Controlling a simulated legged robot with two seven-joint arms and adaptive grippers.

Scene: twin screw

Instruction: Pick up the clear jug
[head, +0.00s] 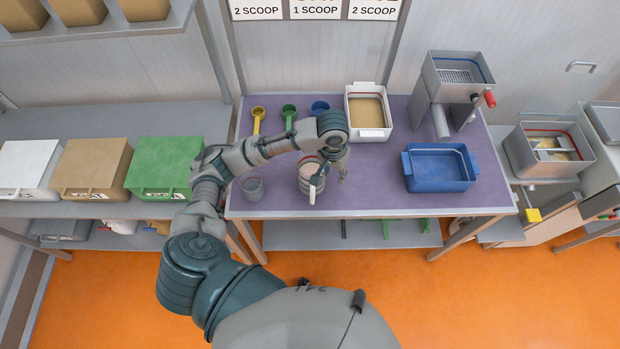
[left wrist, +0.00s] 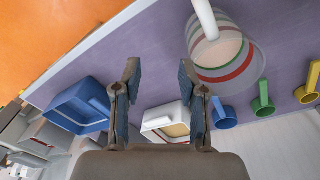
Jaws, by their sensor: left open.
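The clear jug (head: 306,184) stands on the purple tabletop, with coloured bands, a pale pinkish inside and a white handle. In the left wrist view the jug (left wrist: 238,62) is at the upper right, with its handle towards the camera. My left gripper (head: 330,178) is beside the jug, on its right in the head view, and partly covers it. In the left wrist view my left gripper (left wrist: 158,75) has its fingers apart with nothing between them; the jug is outside, past the right finger. My right gripper is in neither view.
A smaller clear cup (head: 251,188) stands left of the jug. Yellow (head: 258,114), green (head: 289,113) and blue (head: 320,107) scoops lie behind. A white tray (head: 370,134) and a blue tub (head: 438,185) stand to the right. Purple tabletop (head: 375,178) between jug and tub is clear.

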